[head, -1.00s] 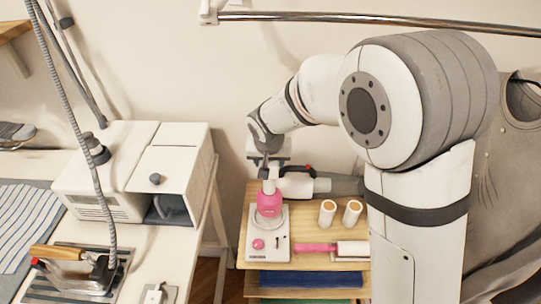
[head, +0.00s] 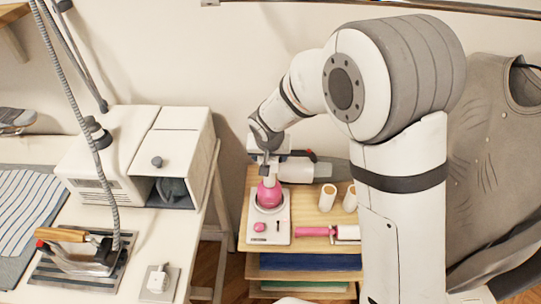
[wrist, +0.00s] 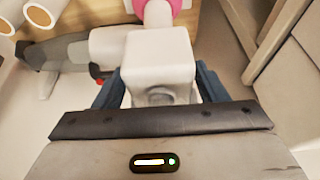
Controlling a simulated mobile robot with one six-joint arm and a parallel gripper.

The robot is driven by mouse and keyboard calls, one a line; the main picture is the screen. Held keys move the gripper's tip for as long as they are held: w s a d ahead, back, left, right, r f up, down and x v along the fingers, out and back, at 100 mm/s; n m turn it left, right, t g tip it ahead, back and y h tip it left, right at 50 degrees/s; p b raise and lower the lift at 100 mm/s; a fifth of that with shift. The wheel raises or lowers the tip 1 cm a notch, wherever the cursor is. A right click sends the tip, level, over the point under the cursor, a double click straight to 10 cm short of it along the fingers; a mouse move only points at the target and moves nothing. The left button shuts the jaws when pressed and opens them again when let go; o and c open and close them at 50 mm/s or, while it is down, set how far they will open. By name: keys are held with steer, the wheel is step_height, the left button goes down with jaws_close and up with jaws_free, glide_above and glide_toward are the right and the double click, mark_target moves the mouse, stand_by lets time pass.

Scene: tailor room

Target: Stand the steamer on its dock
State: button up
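The steamer (head: 269,191) has a pink round body and a white neck and head. It is upright over the round seat of the white dock (head: 257,231), which has a pink knob at its front. Its lower end overlaps the seat ring; I cannot tell if it is fully seated. My gripper (head: 268,152) is above the dock, shut on the steamer's white head. In the wrist view the head (wrist: 160,60) sits between my blue-grey fingers, with a bit of pink body at the top edge.
The dock stands on a wooden shelf unit (head: 300,262). Beside it are two cream rolls (head: 327,198), a pink-handled roller (head: 318,231) and a grey-and-white handheld appliance (head: 333,171) behind. A white table with a boxy machine (head: 135,158) and an iron (head: 85,252) is at left.

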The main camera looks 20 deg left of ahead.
steer(key=shift+o, duration=0.6)
steer(key=shift+r, duration=0.25)
steer(key=v, duration=1.2)
steer(key=s+d+r+m, duration=0.1)
steer(key=s+d+r, duration=0.1)
steer(key=d, duration=0.7)
steer(key=s+d+r+m, duration=0.1)
steer(key=s+d+r, duration=0.15)
steer(key=d, duration=0.75)
steer(key=s+d+f+g+h, duration=0.1)
steer(key=s+d, duration=1)
steer(key=shift+s+d+m+b, duration=0.2)
steer(key=shift+s+m+b, duration=0.1)
steer(key=shift+s+b, duration=0.15)
